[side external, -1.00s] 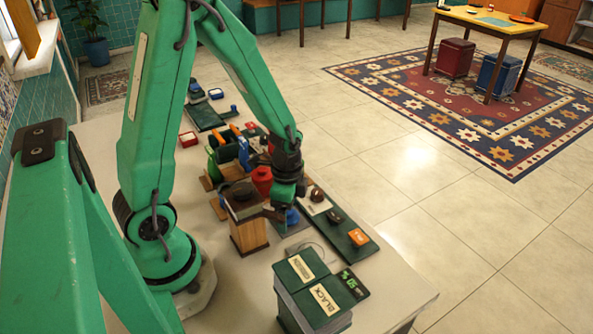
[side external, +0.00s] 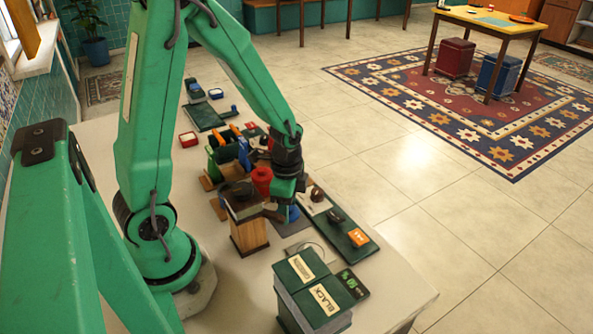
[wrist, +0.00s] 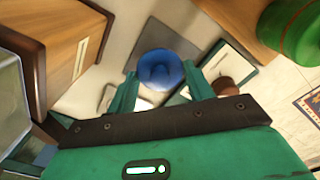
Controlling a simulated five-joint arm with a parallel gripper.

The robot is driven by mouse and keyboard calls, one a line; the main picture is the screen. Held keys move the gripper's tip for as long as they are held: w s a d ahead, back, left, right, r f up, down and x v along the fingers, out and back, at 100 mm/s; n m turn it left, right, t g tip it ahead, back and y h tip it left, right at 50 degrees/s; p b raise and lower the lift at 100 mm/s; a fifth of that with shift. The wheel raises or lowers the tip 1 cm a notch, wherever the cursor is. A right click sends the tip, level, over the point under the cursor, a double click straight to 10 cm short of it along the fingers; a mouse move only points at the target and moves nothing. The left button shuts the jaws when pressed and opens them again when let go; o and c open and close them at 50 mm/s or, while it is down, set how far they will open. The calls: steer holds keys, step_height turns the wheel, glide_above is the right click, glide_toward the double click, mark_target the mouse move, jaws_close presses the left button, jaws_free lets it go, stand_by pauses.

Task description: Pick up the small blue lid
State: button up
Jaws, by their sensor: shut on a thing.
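The small blue lid (wrist: 160,68) is round and sits between my fingers in the wrist view, with its hollow-looking middle facing the camera. My gripper (wrist: 160,84) is shut on it, one green finger on each side. In the side external view my gripper (side external: 283,211) points down over the table beside a wooden block with a dark top. A small part of the blue lid (side external: 293,213) shows at the fingertips there, partly hidden by the gripper. I cannot tell whether the lid is clear of the dark grey plate (side external: 297,227) beneath it.
A wooden box (side external: 249,235) stands close to the left of my gripper. A red pot (side external: 262,180) is behind it. A dark green board (side external: 342,229) with small items lies to the right. Green-topped boxes (side external: 317,284) stand at the front. The table's front right corner is bare.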

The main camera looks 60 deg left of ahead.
steer(key=shift+r, duration=4.35)
steer(key=shift+s+a, duration=0.2)
steer(key=shift+a, duration=0.25)
steer(key=s+a+r+n, duration=0.2)
steer(key=s+a+n, duration=0.4)
steer(key=s+a, duration=0.3)
steer(key=shift+s+a+r, duration=0.2)
steer(key=shift+s+a, duration=0.15)
steer(key=shift+a, duration=0.85)
steer(key=shift+f, duration=0.1)
steer(key=shift+f, duration=3.1)
steer(key=shift+f, duration=0.15)
